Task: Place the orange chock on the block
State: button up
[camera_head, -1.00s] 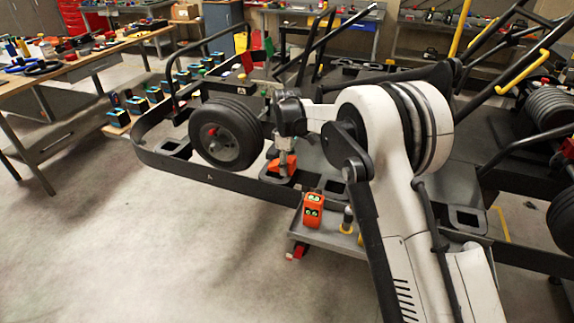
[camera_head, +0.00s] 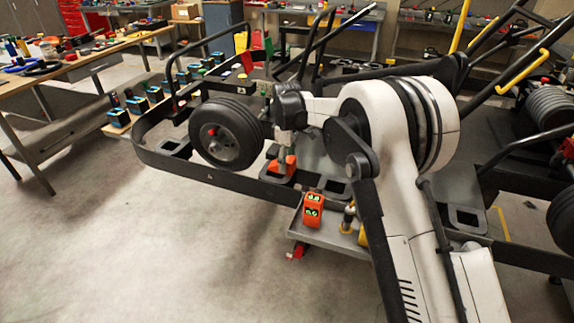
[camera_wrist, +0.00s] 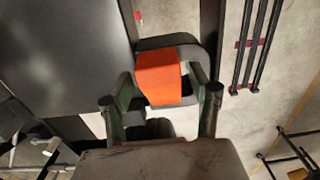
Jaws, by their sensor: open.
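The orange chock (camera_head: 291,166) rests on a dark, rounded block (camera_head: 270,179) at the kart stand's side rail, just right of the black wheel. My gripper (camera_head: 284,156) is directly above it, pointing down. In the wrist view the chock (camera_wrist: 158,78) lies between the two open fingers of my gripper (camera_wrist: 163,92), with the dark block (camera_wrist: 170,42) showing around and below it. Whether either finger touches the chock cannot be told. My gripper's far side is hidden in the head view.
An orange box with green displays (camera_head: 313,209) and a yellow-and-black item (camera_head: 347,218) stand on a low grey cart (camera_head: 335,240). The wheel (camera_head: 227,133) is close left of my gripper. A workbench (camera_head: 110,48) stands at left; open floor lies in front.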

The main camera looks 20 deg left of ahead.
aim_at(288, 159)
notch_tip(288, 159, up, 10)
jog(key=shift+r, duration=0.15)
dwell(0.3)
jog(key=shift+d+r, duration=0.25)
jog(key=s+d+r+m+t, duration=0.1)
jog(key=s+d+r+m, duration=0.3)
jog(key=d, duration=0.5)
jog(key=s+d+r+m+t+y, duration=0.1)
jog(key=s+d+r, duration=0.4)
jog(key=d, duration=0.4)
jog(key=s+d+r+m+t, duration=0.1)
jog(key=s+d+r+m, duration=0.2)
jog(key=d+r, duration=0.5)
jog(key=s+d+f+m+t, duration=0.1)
jog(key=s+d+f+m, duration=0.2)
jog(key=s+d, duration=0.3)
jog(key=s+d+f+m+t, duration=0.1)
jog(key=s+d+f+m, duration=0.2)
jog(key=s+d, duration=0.3)
jog(key=s+d+f+m+t+h, duration=0.1)
jog(key=s+d+f+m+t, duration=0.1)
jog(key=s+d, duration=0.5)
jog(key=s+f+m, duration=0.1)
jog(key=s, duration=0.5)
jog(key=shift+m, duration=0.3)
